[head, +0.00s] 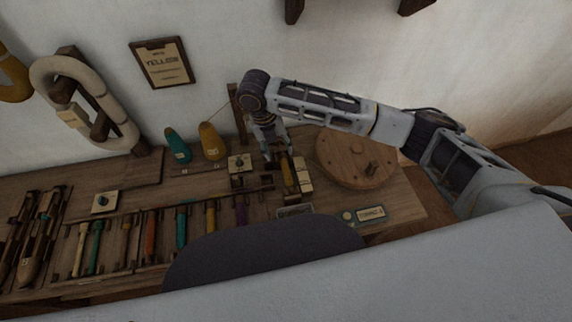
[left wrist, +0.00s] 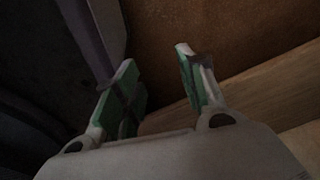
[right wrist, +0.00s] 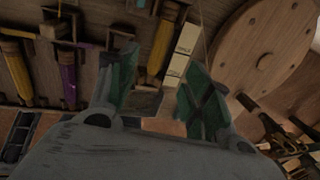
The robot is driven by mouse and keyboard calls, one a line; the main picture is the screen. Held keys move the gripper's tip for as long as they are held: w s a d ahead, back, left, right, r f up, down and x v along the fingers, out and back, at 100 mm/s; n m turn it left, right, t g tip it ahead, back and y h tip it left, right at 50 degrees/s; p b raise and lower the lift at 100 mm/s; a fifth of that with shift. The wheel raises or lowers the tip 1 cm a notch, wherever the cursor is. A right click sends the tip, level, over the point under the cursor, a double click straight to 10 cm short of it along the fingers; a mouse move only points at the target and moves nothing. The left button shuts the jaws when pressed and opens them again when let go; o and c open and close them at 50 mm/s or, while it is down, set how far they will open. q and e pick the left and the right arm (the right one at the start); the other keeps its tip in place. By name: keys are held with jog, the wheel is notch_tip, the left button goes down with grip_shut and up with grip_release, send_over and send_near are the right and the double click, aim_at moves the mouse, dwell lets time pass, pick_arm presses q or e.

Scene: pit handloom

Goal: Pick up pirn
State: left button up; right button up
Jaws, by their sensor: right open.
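Several coloured pirns lie in a row of holders on the wooden bench. A yellow pirn (head: 287,174) is at the right end, with a purple pirn (head: 241,209) to its left; in the right wrist view the yellow pirn (right wrist: 163,46) and the purple pirn (right wrist: 68,82) also show. My right gripper (head: 273,155) is above the bench beside the yellow pirn, its fingers apart. In the right wrist view the yellow pirn appears beyond and between the fingertips, with nothing held. My left gripper (left wrist: 152,68) is open and empty, seen only in the left wrist view.
A round wooden disc (head: 356,158) with pegs lies right of the yellow pirn. Teal (head: 177,146) and yellow (head: 211,141) cones stand at the back. Dark shuttles (head: 35,235) lie at far left. A labelled plate (head: 370,214) is near the front edge.

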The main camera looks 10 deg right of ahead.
jog(key=shift+s, duration=0.1)
jog(key=shift+f, duration=0.1)
jog(key=b, duration=0.1)
send_over(285, 169)
jog(key=f, duration=0.5)
jog(key=a+f, duration=0.1)
jog(key=f, duration=0.2)
pick_arm(q)
jog(key=shift+w+d+r, duration=0.1)
jog(key=shift+w+d, duration=0.2)
jog(key=shift+w, duration=0.2)
jog(key=shift+w+d+r, duration=0.1)
jog(key=shift+w+d, duration=0.15)
jog(key=shift+w, duration=0.25)
pick_arm(e)
jog(key=shift+f, duration=0.1)
pick_arm(q)
jog(key=shift+s+f, duration=0.1)
jog(key=shift+s, duration=0.05)
pick_arm(e)
jog(key=shift+f, duration=0.1)
